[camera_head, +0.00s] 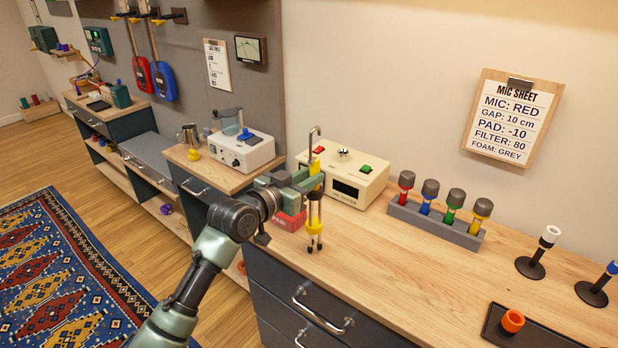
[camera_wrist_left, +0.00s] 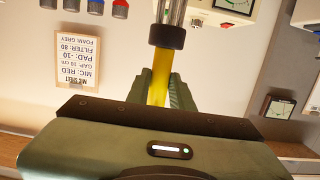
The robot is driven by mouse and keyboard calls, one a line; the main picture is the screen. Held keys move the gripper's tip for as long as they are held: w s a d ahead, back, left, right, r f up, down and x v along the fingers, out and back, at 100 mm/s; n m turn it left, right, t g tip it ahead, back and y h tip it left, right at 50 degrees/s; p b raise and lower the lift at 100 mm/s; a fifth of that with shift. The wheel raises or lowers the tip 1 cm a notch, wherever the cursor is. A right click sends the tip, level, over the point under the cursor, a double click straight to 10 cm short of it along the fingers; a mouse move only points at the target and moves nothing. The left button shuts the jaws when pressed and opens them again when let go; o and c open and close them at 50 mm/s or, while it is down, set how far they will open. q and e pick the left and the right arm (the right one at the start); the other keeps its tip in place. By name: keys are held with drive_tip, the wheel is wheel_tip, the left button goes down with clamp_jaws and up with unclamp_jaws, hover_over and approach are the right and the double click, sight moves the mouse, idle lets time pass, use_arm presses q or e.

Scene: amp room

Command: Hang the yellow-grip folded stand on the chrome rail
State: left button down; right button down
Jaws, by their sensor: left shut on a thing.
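The folded stand (camera_head: 315,215) hangs upright in my left gripper (camera_head: 311,182), with a chrome hook at its top and dark legs with yellow parts below. My left gripper is shut on its yellow grip, above the front edge of the wooden counter. In the left wrist view the yellow grip (camera_wrist_left: 160,78) sits between the green fingers, with a black collar and a chrome tube beyond it. I cannot make out a chrome rail for hanging in either view. My right gripper is not in view.
A cream tester box (camera_head: 343,178) stands just behind the stand, and a red box (camera_head: 289,222) sits by the gripper. A grey rack (camera_head: 436,223) holds several coloured microphones. Chrome drawer handles (camera_head: 322,313) stick out below the counter. The counter's middle is clear.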

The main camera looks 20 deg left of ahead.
use_arm(q)
drive_tip(key=shift+r+p, duration=2.05)
drive_tip(key=shift+r, duration=0.5)
